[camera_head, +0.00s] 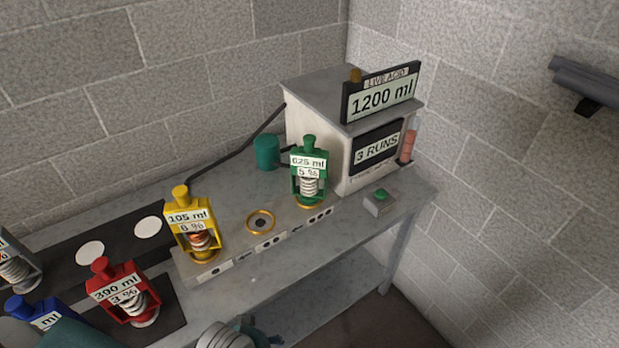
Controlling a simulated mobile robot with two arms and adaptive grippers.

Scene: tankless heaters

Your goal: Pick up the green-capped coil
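The green-capped coil (309,174) stands upright in its green frame on a gold ring at the right end of a pale strip on the bench. Its label reads 625 ml and 5 %. A grey ribbed cylinder with teal and dark parts at the bottom edge looks like my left wrist and gripper (262,338), cut off by the frame. It is well apart from the green-capped coil, nearer to me; its fingers are not clear. My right gripper is not in view.
A yellow-capped coil (193,226) stands left on the strip, with an empty gold ring (260,221) between. Red (125,293) and blue (33,312) capped coils are at lower left. A grey cabinet (310,122) stands behind right; a green-button box (380,202) is at its front.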

